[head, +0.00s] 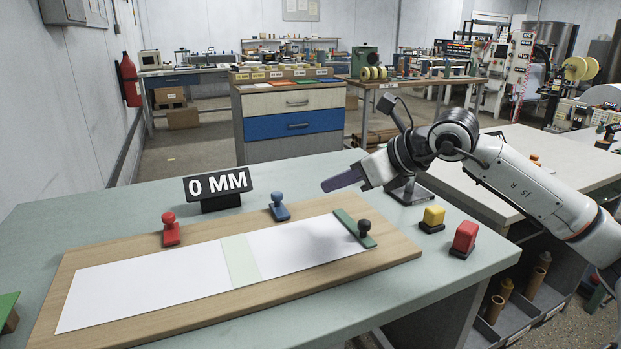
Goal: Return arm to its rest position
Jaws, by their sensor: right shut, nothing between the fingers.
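My right arm (530,188) comes in from the right, and my right gripper (343,180) is shut and empty. It is in the air above the back right part of the wooden board (400,246), pointing left. White paper (150,287) lies on the board with a pale green strip (240,258) across it. A green bar with a dark knob (352,228) lies across the paper's right end, apart from the gripper. A red-knobbed clamp (170,230) and a blue-knobbed clamp (279,207) are at the board's back edge. My left gripper is not in view.
A "0 MM" sign (218,185) stands behind the board on the pale green table (110,211). A yellow block (433,216) and a red block (465,237) sit right of the board. A dark stand (408,192) is near the gripper. A drawer cabinet (290,125) stands beyond the table.

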